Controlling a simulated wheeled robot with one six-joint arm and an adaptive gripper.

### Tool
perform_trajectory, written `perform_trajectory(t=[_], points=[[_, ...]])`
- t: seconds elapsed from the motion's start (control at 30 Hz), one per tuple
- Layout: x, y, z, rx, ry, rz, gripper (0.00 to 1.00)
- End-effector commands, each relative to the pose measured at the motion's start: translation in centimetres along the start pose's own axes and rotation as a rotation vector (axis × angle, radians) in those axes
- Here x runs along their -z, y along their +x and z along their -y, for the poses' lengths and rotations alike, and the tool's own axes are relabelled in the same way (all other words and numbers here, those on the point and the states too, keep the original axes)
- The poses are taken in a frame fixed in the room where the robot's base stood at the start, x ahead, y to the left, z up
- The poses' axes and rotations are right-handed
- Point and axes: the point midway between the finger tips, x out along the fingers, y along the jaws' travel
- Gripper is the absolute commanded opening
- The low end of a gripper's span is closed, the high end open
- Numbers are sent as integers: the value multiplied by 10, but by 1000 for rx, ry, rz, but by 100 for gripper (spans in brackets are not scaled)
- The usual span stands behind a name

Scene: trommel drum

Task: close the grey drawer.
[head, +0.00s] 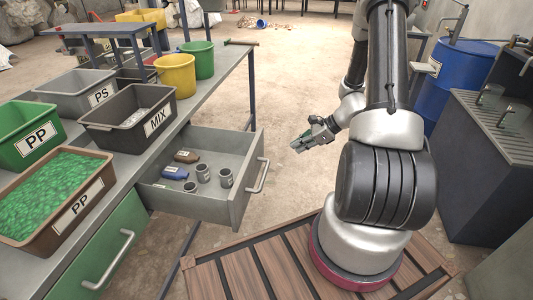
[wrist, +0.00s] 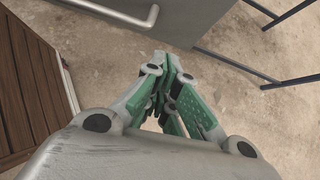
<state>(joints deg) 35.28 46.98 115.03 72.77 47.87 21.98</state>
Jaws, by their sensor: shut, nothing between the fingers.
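The grey drawer (head: 237,193) is pulled out from under the bench in the head view, with a bar handle (head: 258,177) on its front. Inside it lie a brown bottle, a blue bottle and several small grey cups. My gripper (head: 297,147) is shut and empty, in the air to the right of the drawer front and apart from it. In the wrist view my gripper (wrist: 178,75) points past the drawer's grey front (wrist: 180,18), whose handle (wrist: 135,14) shows at the top.
A closed green drawer (head: 118,250) is at the lower left. Bins, including the MIX bin (head: 110,126), and a yellow bucket (head: 176,75) stand on the bench. A wooden platform (head: 240,272) lies below. A blue barrel (head: 450,75) and grey sink unit (head: 480,165) stand right.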

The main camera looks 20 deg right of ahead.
Motion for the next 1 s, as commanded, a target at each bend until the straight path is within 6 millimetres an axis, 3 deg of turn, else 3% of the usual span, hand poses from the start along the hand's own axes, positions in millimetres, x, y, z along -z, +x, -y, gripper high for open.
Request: perform_trajectory(t=[0.27, 0.67, 0.8, 1.0], points=[[0, 24, 1, 9, 61, -2, 0], [-2, 106, 2, 9, 56, -2, 0], [-18, 119, 3, 10, 55, -2, 0], [-28, 128, 4, 10, 56, -2, 0]])
